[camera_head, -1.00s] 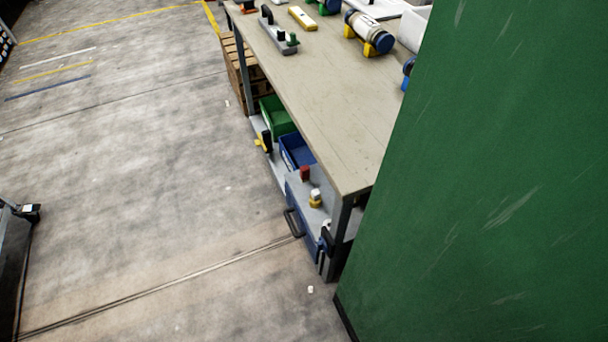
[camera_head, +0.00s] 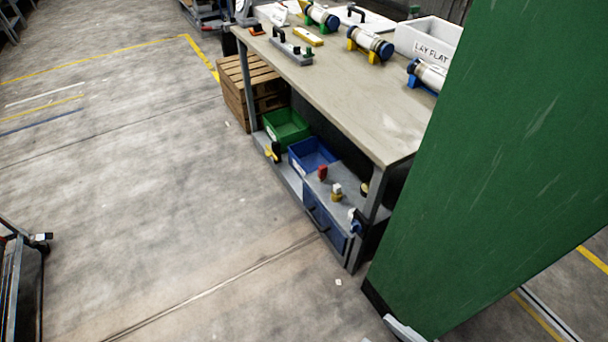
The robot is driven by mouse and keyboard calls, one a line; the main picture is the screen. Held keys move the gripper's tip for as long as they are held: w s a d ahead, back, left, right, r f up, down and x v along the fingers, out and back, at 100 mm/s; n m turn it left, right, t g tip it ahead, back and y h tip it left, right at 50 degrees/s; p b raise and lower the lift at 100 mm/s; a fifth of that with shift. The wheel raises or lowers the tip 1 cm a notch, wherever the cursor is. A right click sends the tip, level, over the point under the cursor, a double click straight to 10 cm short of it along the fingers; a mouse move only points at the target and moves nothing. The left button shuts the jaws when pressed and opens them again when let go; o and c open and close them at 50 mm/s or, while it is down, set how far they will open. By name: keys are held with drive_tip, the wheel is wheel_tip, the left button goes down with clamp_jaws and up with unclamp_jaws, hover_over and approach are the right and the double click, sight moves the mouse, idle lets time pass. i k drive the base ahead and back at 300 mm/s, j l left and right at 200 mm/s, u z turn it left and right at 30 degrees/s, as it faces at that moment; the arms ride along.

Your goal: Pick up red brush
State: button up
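I cannot clearly make out a red brush. A small red object (camera_head: 322,173) stands on the lower shelf of the workbench, too small to tell what it is. A flat orange-red item with a dark top (camera_head: 256,30) lies at the far left end of the bench top (camera_head: 375,120), also too small to name.
A tall green panel (camera_head: 500,170) blocks the right side. The bench holds tubes on coloured stands (camera_head: 370,44) and a white "LAY FLAT" box (camera_head: 428,38).

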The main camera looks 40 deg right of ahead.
sight(322, 170)
drive_tip(key=i+j, duration=0.1)
drive_tip(key=i, duration=1.65)
drive_tip(key=i+j, duration=0.15)
drive_tip(key=i, duration=1.55)
drive_tip(key=i+z, duration=0.1)
drive_tip(key=z, duration=0.3)
drive_tip(key=j+z, duration=0.1)
drive_tip(key=z, duration=0.3)
drive_tip(key=i+j+z, duration=0.1)
drive_tip(key=z, duration=0.25)
drive_tip(key=i+j+z, duration=0.1)
drive_tip(key=z, duration=0.85)
